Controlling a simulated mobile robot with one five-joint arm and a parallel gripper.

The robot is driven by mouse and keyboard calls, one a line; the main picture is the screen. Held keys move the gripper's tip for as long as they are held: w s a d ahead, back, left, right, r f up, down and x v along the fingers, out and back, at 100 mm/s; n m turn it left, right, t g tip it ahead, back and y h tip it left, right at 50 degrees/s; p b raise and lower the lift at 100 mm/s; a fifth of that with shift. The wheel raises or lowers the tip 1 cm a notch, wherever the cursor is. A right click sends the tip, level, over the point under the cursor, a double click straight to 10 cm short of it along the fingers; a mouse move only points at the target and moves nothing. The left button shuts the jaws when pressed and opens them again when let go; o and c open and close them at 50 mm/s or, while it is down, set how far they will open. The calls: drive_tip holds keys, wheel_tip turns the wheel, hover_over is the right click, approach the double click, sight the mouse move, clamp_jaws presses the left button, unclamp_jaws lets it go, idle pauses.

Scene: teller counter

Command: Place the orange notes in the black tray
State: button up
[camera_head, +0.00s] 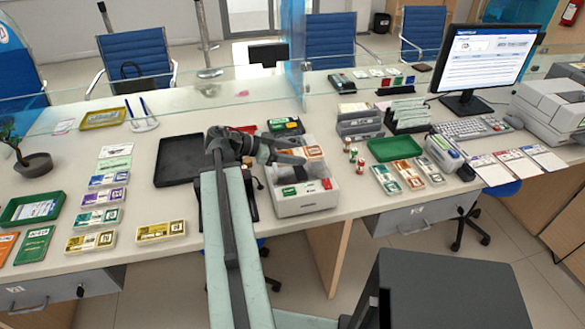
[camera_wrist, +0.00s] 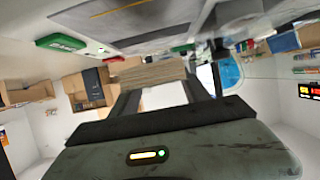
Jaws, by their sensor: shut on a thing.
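My gripper (camera_head: 290,157) reaches to the right over the grey cash drawer (camera_head: 312,204). In the wrist view, the two dark fingers of my gripper (camera_wrist: 166,92) are shut on a bundle of notes, whose tan paper edges (camera_wrist: 150,74) face the camera. An orange-and-white note bundle (camera_head: 314,152) shows at the fingertips in the head view, at the back of the drawer; it looks like the held one. The black tray (camera_head: 178,163) lies flat on the counter, left of my gripper. It looks empty where visible; my arm hides its right side.
Green and red note bundles (camera_head: 302,190) lie in the drawer's front. Several sorted bundles (camera_head: 101,217) lie at left. A green tray (camera_head: 394,149), small cylinders and more bundles (camera_head: 409,172) stand to the right. A glass screen (camera_head: 240,98) runs along the counter's back.

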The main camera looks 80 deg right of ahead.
sight(294, 170)
drive_tip(key=shift+f+b, duration=2.3)
drive_tip(key=shift+f, duration=0.1)
drive_tip(key=o, duration=1.6)
